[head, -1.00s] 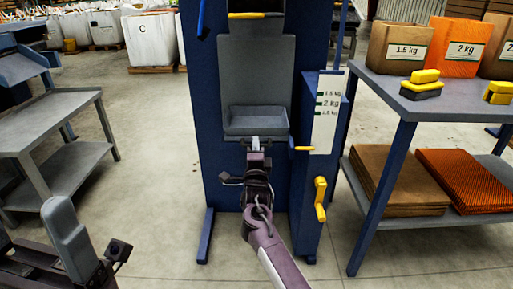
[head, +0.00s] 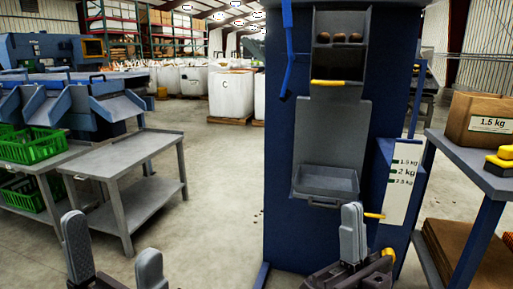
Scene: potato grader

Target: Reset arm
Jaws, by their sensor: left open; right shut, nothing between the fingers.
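My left gripper (head: 112,236) is at the bottom left of the head view, with its two grey fingers wide apart and nothing between them. My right gripper (head: 352,216) is at the bottom, right of the middle, with its grey fingers together and empty. It stands upright in front of the blue weighing machine (head: 282,150) and overlaps it in the picture. The machine's grey tray (head: 326,181) is just above and left of the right fingertips. I cannot tell whether the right gripper touches the machine; a gap seems likely.
A window in the machine shows brown potatoes (head: 340,37). A yellow lever (head: 374,215) juts out by the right fingers. A grey table (head: 120,150) and green crates (head: 30,146) stand left. Open floor lies between.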

